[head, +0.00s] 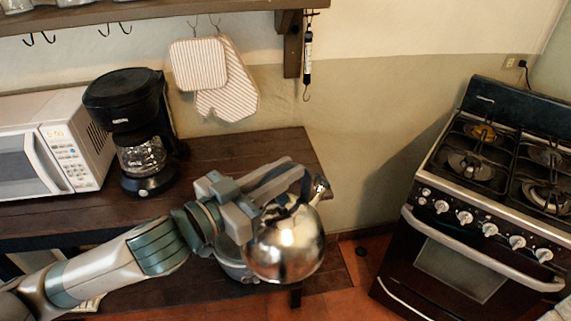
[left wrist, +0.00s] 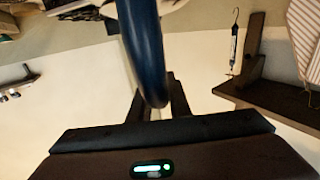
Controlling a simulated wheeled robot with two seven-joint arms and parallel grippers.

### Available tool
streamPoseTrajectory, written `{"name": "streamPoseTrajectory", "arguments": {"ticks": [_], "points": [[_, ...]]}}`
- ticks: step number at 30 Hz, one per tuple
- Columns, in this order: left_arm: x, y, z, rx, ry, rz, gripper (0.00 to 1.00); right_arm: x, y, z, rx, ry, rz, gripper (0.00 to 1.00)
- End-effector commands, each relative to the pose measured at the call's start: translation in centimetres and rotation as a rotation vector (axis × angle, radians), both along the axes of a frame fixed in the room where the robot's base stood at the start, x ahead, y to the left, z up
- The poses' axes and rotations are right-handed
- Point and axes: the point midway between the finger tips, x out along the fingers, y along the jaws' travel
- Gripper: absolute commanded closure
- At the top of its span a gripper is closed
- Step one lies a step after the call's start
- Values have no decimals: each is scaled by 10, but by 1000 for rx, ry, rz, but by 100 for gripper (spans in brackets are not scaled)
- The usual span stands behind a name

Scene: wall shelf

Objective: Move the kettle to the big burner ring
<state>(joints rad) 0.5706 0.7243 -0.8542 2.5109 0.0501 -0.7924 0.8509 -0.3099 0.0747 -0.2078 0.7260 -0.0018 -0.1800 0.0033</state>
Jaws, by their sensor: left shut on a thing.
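A shiny steel kettle (head: 285,248) with a dark blue handle hangs from my left gripper (head: 294,180) in the head view. It is held in the air in front of the wooden counter, its spout toward the upper right. In the left wrist view, the blue handle (left wrist: 146,55) runs between the fingers of my left gripper (left wrist: 158,103), which is shut on it. The burners are on the stove (head: 485,190) at the right, well apart from the kettle. My right gripper is not in view.
A coffee maker (head: 130,125) and a white microwave (head: 50,145) stand on the counter (head: 230,150) at left. Floor (head: 365,275) shows between counter and stove. The stove top appears free of pots.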

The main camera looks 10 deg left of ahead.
Motion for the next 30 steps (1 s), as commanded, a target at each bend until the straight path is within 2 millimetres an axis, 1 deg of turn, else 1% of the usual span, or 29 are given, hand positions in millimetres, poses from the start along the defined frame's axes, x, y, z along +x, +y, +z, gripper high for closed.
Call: {"name": "streamPoseTrajectory", "arguments": {"ticks": [8, 16, 23, 30], "points": [[2, 16, -26, -10, -6, 122, 100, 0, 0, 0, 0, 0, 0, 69], [-1, 38, -53, -11, -9, 254, 100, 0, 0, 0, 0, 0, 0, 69], [-9, 61, -75, -11, -11, 369, 100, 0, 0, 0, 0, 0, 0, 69], [-23, 88, -98, -9, -10, 491, 100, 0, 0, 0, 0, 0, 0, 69]]}}
